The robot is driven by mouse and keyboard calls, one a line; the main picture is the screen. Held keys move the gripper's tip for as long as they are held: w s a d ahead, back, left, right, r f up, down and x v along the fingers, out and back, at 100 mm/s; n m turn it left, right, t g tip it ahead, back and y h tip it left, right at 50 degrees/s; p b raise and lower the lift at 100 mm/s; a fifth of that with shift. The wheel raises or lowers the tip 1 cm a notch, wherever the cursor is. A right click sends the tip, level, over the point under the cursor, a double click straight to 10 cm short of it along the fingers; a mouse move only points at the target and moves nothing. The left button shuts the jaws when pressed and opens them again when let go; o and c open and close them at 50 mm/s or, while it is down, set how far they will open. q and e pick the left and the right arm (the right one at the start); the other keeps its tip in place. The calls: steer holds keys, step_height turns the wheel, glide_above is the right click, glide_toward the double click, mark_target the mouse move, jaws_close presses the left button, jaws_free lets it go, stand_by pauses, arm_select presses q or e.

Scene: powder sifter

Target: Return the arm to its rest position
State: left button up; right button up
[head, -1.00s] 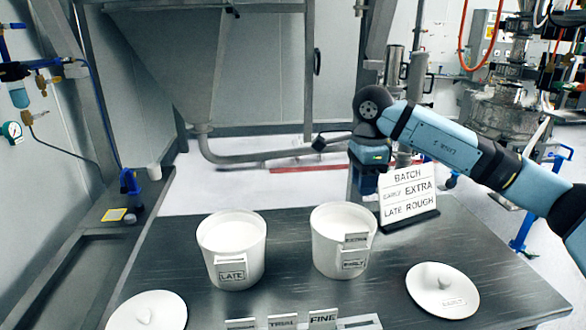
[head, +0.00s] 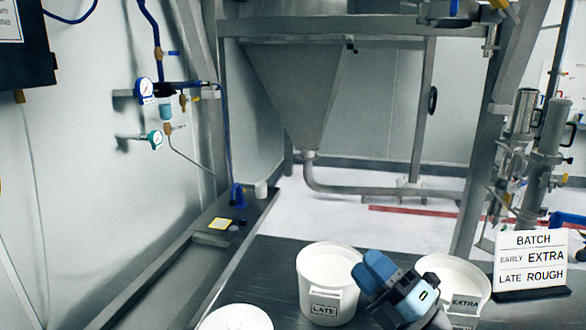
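My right gripper (head: 372,274) reaches in from the bottom of the head view, blue and dark grey. It is in front of the gap between two white tubs and overlaps both in the picture. Its fingertips are too unclear to tell open from shut, and I see nothing held. The left tub (head: 316,273) bears a LATE label. The right tub (head: 470,277) bears an EXTRA label, and its left and lower parts are hidden by my gripper. My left gripper is not in view.
A BATCH sign (head: 530,262) stands right of the tubs on the dark table (head: 275,262). A white lid (head: 235,319) lies at the bottom edge. A narrow ledge with a yellow-marked pad (head: 220,224) runs along the left wall. A large metal hopper (head: 295,95) stands behind.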

steer(key=s+d+f+m+g+h, duration=0.1)
steer(key=s+d+f+m+h, duration=0.2)
steer(key=d+f+m+h, duration=0.45)
steer(key=s+d+f+m+g+h, duration=0.1)
steer(key=s+d+f+m+h, duration=0.25)
steer(key=f+m+h, duration=0.8)
steer(key=s+d+f+m+g+y, duration=0.1)
steer(key=s+f+m+g, duration=0.4)
steer(key=s, duration=0.5)
steer(key=s+d+f+m+g+y, duration=0.2)
steer(key=s+f+g, duration=0.35)
steer(key=s, duration=0.45)
steer(key=w+a+f+n+t+y+p, duration=0.1)
steer(key=w+a+f+t+y+p, duration=0.1)
steer(key=w+a+t+p, duration=0.4)
steer(key=t+p, duration=0.1)
steer(key=p, duration=0.3)
steer(key=shift+w+a+f+y, duration=0.2)
steer(key=shift+a+f+y, duration=0.1)
steer(key=shift+a+f, duration=0.05)
